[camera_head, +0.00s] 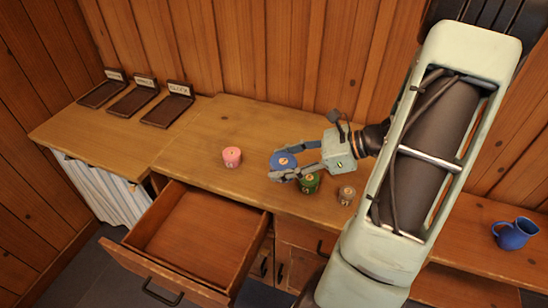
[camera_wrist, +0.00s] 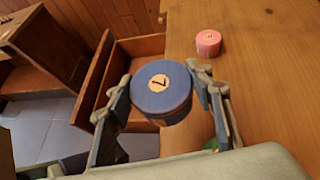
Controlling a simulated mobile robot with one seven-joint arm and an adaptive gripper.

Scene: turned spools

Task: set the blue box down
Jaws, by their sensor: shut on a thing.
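The blue box (camera_head: 283,160) is a round drum with an orange label on its lid; in the wrist view the blue box (camera_wrist: 160,103) shows a 7 on that label. My gripper (camera_head: 284,166) is shut on it, one finger on each side. The box is upright, near the front edge of the worktop. I cannot tell from these views whether its base touches the wood.
A pink box (camera_head: 232,157) stands to the left, a green box (camera_head: 309,184) close beside my gripper and a brown box (camera_head: 346,195) right of that. A drawer (camera_head: 192,235) is open and empty in front. Several dark labelled trays (camera_head: 134,101) lie at the back left.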

